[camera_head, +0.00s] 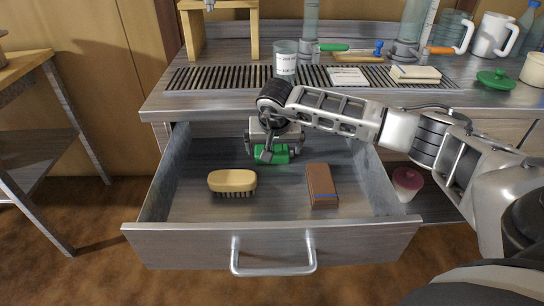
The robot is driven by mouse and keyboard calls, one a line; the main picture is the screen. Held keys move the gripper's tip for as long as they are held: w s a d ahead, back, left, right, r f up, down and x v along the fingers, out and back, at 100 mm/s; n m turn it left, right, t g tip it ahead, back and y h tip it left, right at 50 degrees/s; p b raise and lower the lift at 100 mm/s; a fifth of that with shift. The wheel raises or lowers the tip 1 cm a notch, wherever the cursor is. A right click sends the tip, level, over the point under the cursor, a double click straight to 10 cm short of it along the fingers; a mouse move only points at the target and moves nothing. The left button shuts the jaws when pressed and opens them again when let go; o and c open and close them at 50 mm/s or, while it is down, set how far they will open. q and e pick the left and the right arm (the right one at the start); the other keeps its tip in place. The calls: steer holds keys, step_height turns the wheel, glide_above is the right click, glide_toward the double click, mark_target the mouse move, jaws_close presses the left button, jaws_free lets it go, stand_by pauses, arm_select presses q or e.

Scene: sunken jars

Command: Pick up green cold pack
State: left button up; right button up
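The green cold pack (279,154) is in the open drawer, toward its back. My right gripper (271,150) comes down over it from above, with one finger at each side of the pack. The gripper's own parts hide some of the pack. I cannot tell whether the fingers touch it or are closed on it. My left gripper is not in view.
The drawer (180,233) also holds a yellow-backed brush (232,180) and a brown block (321,184). Its side walls stand close around. The counter above carries a glass beaker (285,58), a green lid (496,79) and mugs. A pink-lidded jar (407,181) stands right of the drawer.

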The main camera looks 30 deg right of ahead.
mark_target(272, 167)
steer(key=b+x, duration=0.1)
steer(key=x, duration=0.5)
steer(key=shift+w+a, duration=0.1)
steer(key=c, duration=0.7)
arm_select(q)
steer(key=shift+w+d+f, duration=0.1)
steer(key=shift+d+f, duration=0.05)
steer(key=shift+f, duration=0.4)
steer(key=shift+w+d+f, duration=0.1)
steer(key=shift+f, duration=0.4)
arm_select(e)
steer(key=shift+c, duration=0.7)
